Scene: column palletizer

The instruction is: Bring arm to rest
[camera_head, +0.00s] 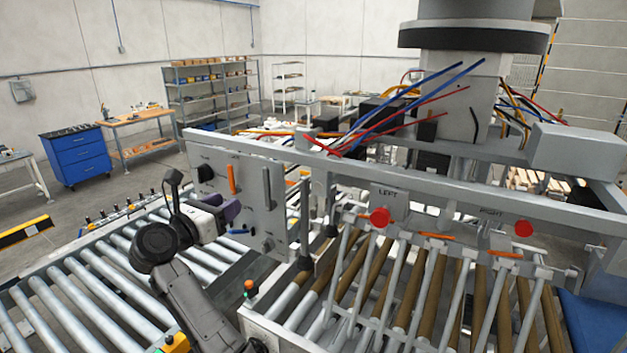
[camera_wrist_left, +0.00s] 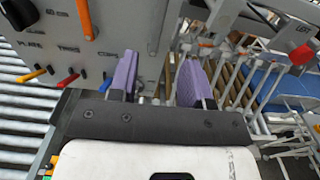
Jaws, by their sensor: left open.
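My left arm comes up from the lower middle of the head view, and its left gripper (camera_head: 232,212) is in front of the grey control panel (camera_head: 253,172). In the left wrist view the two purple fingers of the left gripper (camera_wrist_left: 160,80) stand apart with nothing gripped between them. The panel (camera_wrist_left: 62,32) fills the upper left there, with a black knob and small coloured levers. I cannot tell whether a finger touches the panel. My right gripper is not in view.
Roller conveyors (camera_head: 115,270) lie at the left and under the frame at the right. A red button (camera_head: 379,217) sits under the LEFT label, another red button (camera_head: 524,228) near the RIGHT label. A grey rail (camera_head: 450,190) crosses above. A blue cabinet (camera_head: 75,157) stands far behind.

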